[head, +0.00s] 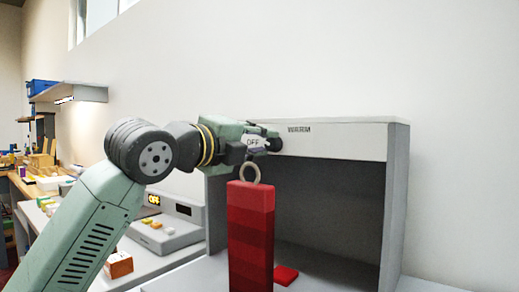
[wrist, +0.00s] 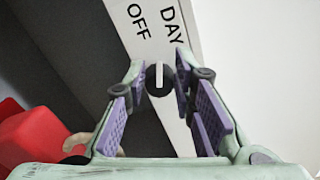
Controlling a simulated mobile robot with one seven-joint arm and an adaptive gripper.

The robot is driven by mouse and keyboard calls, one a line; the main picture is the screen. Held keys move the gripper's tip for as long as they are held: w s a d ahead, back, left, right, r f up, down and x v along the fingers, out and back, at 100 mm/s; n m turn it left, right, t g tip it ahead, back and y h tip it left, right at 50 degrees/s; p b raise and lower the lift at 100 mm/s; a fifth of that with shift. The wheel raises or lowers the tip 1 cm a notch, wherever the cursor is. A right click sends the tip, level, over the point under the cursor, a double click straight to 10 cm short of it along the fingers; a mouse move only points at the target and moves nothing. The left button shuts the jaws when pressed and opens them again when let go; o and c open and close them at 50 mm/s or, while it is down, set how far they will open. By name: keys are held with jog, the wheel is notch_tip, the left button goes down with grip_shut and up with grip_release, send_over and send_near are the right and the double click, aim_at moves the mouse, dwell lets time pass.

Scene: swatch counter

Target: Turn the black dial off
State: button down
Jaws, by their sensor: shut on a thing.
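The black dial (wrist: 159,88) sits on the pale front panel (wrist: 190,120) of a grey viewing booth. A white pointer line on its face runs nearly straight up in the wrist view, towards the gap between the printed words OFF (wrist: 138,22) and DAY (wrist: 172,25). I cannot tell that it lines up with either. My gripper (wrist: 160,72) has its purple-padded fingers on both sides of the dial and is shut on it. In the head view, my gripper (head: 266,139) is at the booth's top panel (head: 340,140), left of the word WARM; the dial is largely hidden there.
A tall red swatch stack (head: 250,235) with a ring on top stands before the booth, close below my gripper. A small red piece (head: 286,275) lies at the booth's opening. A grey device (head: 165,238) with a lit OFF sign stands on the left counter.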

jog(key=shift+f+n, duration=0.2)
jog(key=shift+n, duration=0.4)
jog(key=c, duration=1.3)
grip_release()
jog(key=shift+c, duration=0.2)
jog(key=shift+r, duration=0.1)
notch_tip(320, 180, up, 10)
